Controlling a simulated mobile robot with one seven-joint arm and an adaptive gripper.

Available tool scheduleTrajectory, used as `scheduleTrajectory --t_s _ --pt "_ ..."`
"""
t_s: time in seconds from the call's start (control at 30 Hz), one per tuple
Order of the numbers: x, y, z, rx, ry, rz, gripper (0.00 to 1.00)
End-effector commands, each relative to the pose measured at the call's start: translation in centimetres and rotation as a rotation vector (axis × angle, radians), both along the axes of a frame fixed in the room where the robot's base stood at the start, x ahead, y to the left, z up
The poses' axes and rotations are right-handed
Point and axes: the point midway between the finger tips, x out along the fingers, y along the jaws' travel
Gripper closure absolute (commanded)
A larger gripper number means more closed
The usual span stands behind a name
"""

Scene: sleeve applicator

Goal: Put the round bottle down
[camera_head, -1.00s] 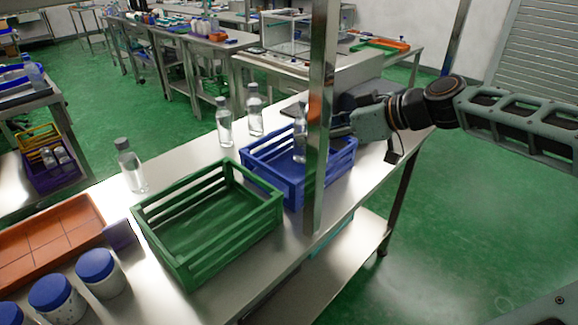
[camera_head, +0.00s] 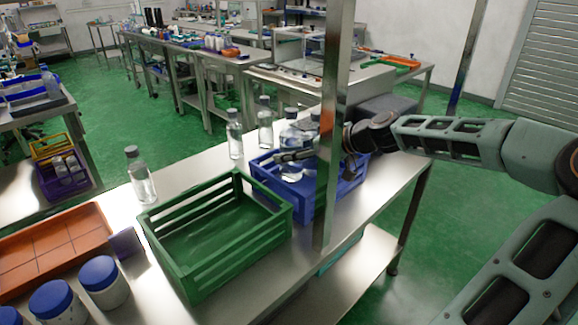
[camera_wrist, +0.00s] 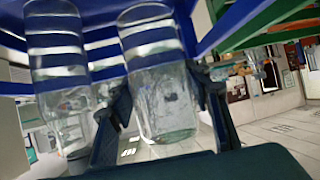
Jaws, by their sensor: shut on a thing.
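My gripper (camera_wrist: 162,100) is shut on a clear round bottle (camera_wrist: 160,70), with a dark finger on each side of it. In the head view my gripper (camera_head: 285,156) reaches in from the right, low over the blue crate (camera_head: 325,208). The held bottle (camera_head: 290,131) appears upright within the crate's outline; I cannot tell whether its base touches the crate floor. A second clear bottle (camera_wrist: 58,60) is close beside it in the wrist view. The metal post hides part of the crate and my wrist.
A green crate (camera_head: 215,262) stands empty left of the blue one. Clear bottles stand behind the crates, including one at the left (camera_head: 141,178) and one nearer the middle (camera_head: 235,138). A metal post (camera_head: 331,150) rises at the table's front edge. Blue-lidded jars (camera_head: 103,285) stand front left.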

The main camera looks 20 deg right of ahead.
Motion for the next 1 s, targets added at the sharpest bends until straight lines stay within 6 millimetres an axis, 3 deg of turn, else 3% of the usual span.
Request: scheduleTrajectory --t_s 0.23,0.43,0.83,0.87,1.0 --pt "1.0 0.3 -1.1 0.000 -0.001 0.000 0.98" --pt "1.0 0.2 -3.9 0.001 -0.002 0.000 0.98" --pt "1.0 0.2 -4.5 -0.001 -0.002 0.000 0.98" --pt "0.9 0.2 -4.5 -0.001 0.000 0.000 0.52" --pt "0.9 0.2 -4.5 -0.001 0.000 0.000 0.38"
